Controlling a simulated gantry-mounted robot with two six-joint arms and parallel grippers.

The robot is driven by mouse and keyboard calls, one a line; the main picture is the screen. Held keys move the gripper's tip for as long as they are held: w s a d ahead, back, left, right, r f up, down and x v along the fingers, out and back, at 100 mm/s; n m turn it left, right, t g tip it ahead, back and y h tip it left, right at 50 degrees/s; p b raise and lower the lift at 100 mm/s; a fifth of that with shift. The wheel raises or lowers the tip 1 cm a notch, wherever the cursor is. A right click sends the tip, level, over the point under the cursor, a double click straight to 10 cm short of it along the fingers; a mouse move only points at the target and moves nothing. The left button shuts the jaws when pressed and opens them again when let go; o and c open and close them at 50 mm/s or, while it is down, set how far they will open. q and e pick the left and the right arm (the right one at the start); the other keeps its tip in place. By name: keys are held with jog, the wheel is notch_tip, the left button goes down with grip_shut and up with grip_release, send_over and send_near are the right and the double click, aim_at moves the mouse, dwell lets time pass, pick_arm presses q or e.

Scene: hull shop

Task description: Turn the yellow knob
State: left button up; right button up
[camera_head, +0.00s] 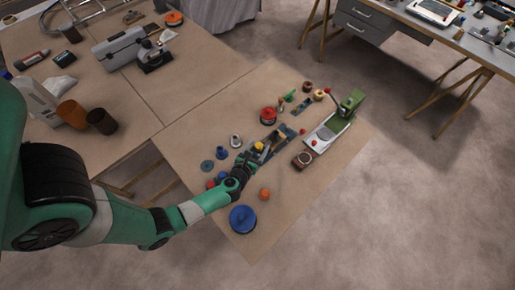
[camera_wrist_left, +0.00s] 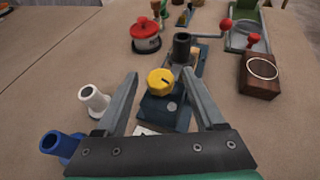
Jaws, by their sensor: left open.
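The yellow knob (camera_wrist_left: 160,82) sits on a dark blue-grey base in the left wrist view, with a dark pointer line on its top. It also shows small in the head view (camera_head: 259,146). My left gripper (camera_wrist_left: 163,85) is open, with one finger to the left of the knob and one to the right. There are visible gaps between the fingers and the knob. In the head view my left gripper (camera_head: 249,159) reaches over the near part of the table beside the knob. My right gripper is in neither view.
A dark upright cylinder (camera_wrist_left: 181,46) stands just behind the knob. A brown block (camera_wrist_left: 260,76) lies at the right. A red-lidded pot (camera_wrist_left: 145,34) stands farther back.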

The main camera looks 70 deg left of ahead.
pick_arm(q)
grip_shut()
dwell(0.3)
jog(key=shift+s+a+r+m+t+h+p, duration=0.1)
jog(key=shift+s+a+m+t+h+p, duration=0.1)
jog(key=shift+m+t+h+p, duration=0.55)
jog(key=shift+a+m+t+h+p, duration=0.15)
jog(key=shift+m+t+h+p, duration=0.4)
jog(key=shift+m+h+p, duration=0.55)
jog(key=shift+a+m+t+h+p, duration=0.1)
jog(key=shift+m+t+h+p, duration=0.2)
jog(key=shift+m+h, duration=0.4)
jog(key=shift+m+t+h, duration=0.3)
jog(key=shift+m+h, duration=0.95)
jog(key=shift+h, duration=0.1)
